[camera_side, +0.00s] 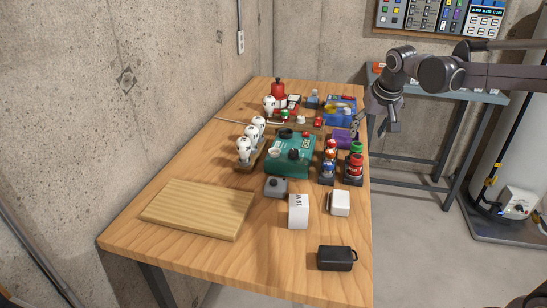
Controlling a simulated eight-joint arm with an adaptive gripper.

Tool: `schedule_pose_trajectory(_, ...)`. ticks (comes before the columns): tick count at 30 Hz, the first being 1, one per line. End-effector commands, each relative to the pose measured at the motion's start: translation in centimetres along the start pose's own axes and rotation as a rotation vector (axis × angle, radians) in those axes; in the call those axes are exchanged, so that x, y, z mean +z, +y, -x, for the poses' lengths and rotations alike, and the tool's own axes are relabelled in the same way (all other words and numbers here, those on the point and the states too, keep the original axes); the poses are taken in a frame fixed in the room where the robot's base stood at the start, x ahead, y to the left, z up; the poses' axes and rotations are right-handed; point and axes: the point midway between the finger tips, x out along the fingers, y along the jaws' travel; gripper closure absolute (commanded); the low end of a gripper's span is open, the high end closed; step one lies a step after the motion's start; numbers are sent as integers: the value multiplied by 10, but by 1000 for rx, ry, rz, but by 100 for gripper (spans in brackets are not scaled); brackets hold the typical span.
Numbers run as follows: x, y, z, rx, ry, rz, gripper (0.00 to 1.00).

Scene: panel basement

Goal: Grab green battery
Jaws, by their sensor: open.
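A green, box-shaped object (290,168) stands near the middle of the wooden table; it looks like the green battery, though its details are small. Dark round parts and a pale one show on its top. My gripper (376,128) is open and points down at the table's right edge, to the right of and beyond the green box, apart from it. I see nothing held between its fingers. A smaller green-topped item (356,148) stands among red bottles to the right of the green box.
White bulb-like figures (244,149) stand left of the green box. Red and blue bottles (328,165) stand close on its right. A grey box (276,187) is in front. A wooden board (198,210) lies at front left.

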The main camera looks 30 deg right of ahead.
Motion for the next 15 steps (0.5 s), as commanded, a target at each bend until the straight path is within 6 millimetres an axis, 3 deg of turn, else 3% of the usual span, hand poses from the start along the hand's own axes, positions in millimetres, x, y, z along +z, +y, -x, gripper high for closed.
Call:
schedule_pose_trajectory(1,-12,2,-9,16,-8,-27,38)
schedule_pose_trajectory(6,-35,6,-29,51,-26,-88,38)
schedule_pose_trajectory(15,-42,10,-59,65,-31,-112,38)
